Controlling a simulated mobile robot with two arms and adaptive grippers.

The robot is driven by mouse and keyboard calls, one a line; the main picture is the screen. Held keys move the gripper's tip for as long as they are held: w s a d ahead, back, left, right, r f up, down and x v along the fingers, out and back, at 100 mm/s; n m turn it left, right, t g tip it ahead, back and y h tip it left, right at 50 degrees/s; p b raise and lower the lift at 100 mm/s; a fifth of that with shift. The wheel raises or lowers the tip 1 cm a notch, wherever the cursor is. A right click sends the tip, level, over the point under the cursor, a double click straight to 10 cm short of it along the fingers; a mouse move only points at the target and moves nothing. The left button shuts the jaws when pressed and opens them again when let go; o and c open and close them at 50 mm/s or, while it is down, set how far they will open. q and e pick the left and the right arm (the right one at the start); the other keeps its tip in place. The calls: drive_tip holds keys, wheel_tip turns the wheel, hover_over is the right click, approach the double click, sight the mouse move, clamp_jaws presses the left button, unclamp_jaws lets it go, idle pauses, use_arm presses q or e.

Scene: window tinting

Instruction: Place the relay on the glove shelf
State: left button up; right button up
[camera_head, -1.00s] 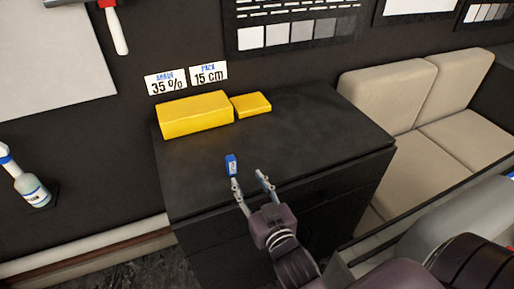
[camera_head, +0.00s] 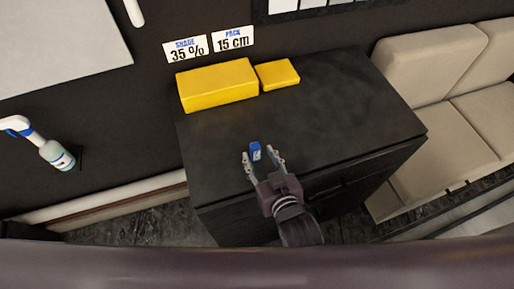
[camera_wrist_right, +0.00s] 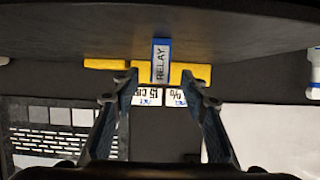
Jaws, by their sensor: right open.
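The relay (camera_head: 255,150) is a small blue block with a white label, standing on the black cabinet top near its front edge. In the right wrist view the relay (camera_wrist_right: 161,62) reads "RELAY" and shows between the two fingertips. My right gripper (camera_head: 263,157) is open, with its fingers on either side of the relay; in the right wrist view the gripper (camera_wrist_right: 158,80) shows gaps on both sides of it. My left gripper is not in view. I cannot make out a glove shelf.
The black cabinet (camera_head: 335,110) carries a large yellow block (camera_head: 217,85) and a smaller yellow block (camera_head: 278,74) at the back. A beige seat (camera_head: 450,110) stands right of the cabinet. The cabinet top's right part is clear.

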sight(257, 152)
drive_tip(key=p+x, duration=0.1)
drive_tip(key=x, duration=0.3)
drive_tip(key=shift+w+a+f, duration=0.1)
drive_tip(key=shift+w, duration=0.05)
drive_tip(key=c, duration=0.5)
drive_tip(key=shift+c, duration=1.1)
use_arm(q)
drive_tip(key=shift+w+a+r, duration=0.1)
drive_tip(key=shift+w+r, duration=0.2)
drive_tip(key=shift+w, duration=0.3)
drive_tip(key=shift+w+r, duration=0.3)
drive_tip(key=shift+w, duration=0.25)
use_arm(e)
clamp_jaws()
